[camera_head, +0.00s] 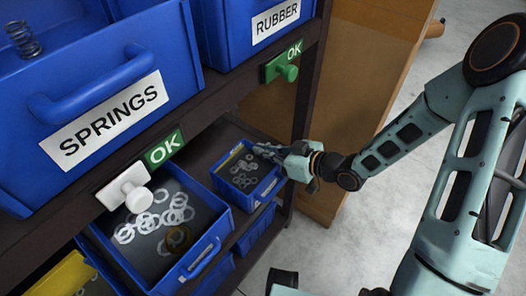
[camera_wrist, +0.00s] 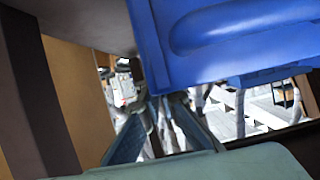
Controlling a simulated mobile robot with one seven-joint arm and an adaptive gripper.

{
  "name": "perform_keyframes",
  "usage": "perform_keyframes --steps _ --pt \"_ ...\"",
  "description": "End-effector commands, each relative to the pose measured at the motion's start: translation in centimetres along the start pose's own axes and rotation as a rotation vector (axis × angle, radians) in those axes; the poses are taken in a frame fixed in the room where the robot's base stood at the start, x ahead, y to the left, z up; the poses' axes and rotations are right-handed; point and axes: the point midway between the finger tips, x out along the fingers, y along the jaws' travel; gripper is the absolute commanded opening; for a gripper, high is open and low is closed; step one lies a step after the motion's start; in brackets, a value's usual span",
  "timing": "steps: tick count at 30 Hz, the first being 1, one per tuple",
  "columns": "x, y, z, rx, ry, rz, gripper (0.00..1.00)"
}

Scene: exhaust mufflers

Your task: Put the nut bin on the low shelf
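A small blue bin (camera_head: 243,181) holding grey and white ring-like pieces sits on the lower shelf level in the head view. Its front label is too small to read, so I cannot tell for sure that it is the nut bin. My gripper (camera_head: 301,166) is at its right end, very close to it. In the wrist view a blue bin with a moulded handle (camera_wrist: 235,45) fills the upper right. My gripper's fingers (camera_wrist: 166,115) reach toward its lower edge, with a gap showing between them. Whether the tips touch the bin is hidden.
The SPRINGS bin (camera_head: 95,110) and RUBBER bin (camera_head: 245,40) stand on the upper shelf (camera_head: 215,95), with OK tags and knobs on its edge. A larger bin of white rings (camera_head: 200,255) sits left of the small one. A wooden panel (camera_head: 355,75) stands behind; open floor (camera_head: 335,250) lies right.

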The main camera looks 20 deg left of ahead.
Motion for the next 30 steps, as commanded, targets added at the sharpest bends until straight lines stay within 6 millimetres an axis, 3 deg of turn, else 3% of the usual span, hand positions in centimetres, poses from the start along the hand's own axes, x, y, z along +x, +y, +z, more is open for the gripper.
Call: perform_keyframes --steps 8,14,24,30 --pt "0.1 0.0 0.1 0.0 0.002 0.0 0.0" --pt "0.0 0.0 0.1 -0.001 0.0 0.001 0.22" --pt "-0.1 0.0 -0.3 -0.001 0.0 0.001 0.22" --pt "-3.4 0.2 -0.4 0.001 -0.002 0.006 0.22"
